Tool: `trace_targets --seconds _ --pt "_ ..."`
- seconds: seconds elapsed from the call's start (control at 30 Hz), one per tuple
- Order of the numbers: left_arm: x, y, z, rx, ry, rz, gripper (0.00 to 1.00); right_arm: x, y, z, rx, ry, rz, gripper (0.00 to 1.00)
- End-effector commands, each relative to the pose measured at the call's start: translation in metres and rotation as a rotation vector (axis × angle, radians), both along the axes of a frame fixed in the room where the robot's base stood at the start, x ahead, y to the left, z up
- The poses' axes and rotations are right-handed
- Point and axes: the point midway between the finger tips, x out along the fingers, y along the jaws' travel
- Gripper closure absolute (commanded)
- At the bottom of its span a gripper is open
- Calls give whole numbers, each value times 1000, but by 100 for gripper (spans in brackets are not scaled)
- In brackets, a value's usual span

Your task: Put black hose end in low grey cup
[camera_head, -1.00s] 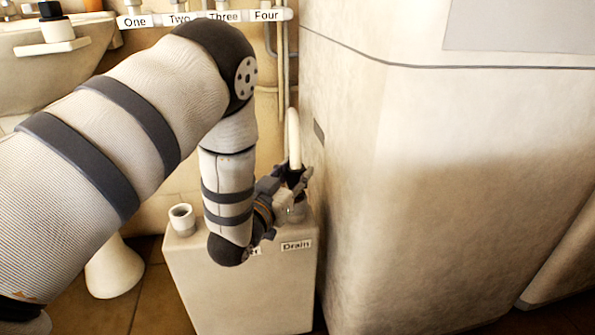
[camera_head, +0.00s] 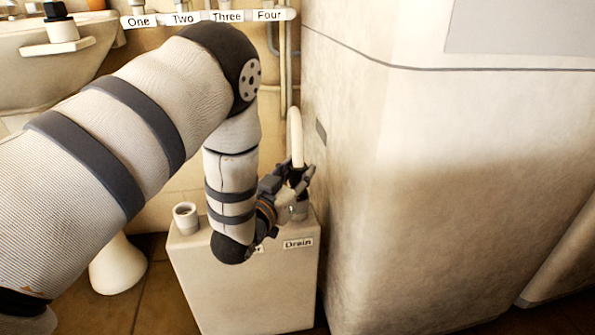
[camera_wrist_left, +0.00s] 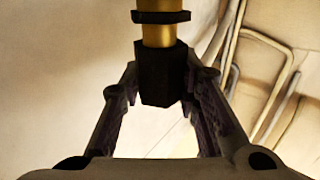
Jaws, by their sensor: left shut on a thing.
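In the head view, the black hose end (camera_head: 297,176) hangs at the bottom of a pale hose (camera_head: 296,135). My left gripper (camera_head: 305,184) is shut on it, over the right part of a pale box. The left wrist view shows a black piece (camera_wrist_left: 162,74) between the two fingers, with a brass-coloured section (camera_wrist_left: 158,36) above it. A short grey cup (camera_head: 186,217) stands open at the box's top left. Another grey cup (camera_head: 301,211) stands below my gripper, behind the "Drain" label and partly hidden by the fingers. I cannot tell whether the hose end touches it.
The pale box (camera_head: 245,295) carries a "Drain" label (camera_head: 298,243) and another label mostly covered by my arm. A large pale cabinet (camera_head: 345,200) stands close right of the gripper. Pipes labelled One to Four run along the wall behind. A washbasin (camera_head: 60,75) is at the left.

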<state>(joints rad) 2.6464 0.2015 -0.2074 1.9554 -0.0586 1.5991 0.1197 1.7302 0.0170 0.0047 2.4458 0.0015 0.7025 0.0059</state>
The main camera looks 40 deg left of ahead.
Motion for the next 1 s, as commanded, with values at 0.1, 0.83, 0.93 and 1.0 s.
trace_targets --seconds 0.1,0.83,0.93,1.0 --pt "0 0 0 0 -1 0 100 0 0 0 0 0 0 60" --pt "0 0 -3 0 0 0 100 1 0 4 0 -5 0 60" --pt "0 0 -5 0 -1 0 100 1 0 3 0 -4 0 60" --pt "0 0 -6 0 -1 0 100 1 0 2 0 -3 0 60"
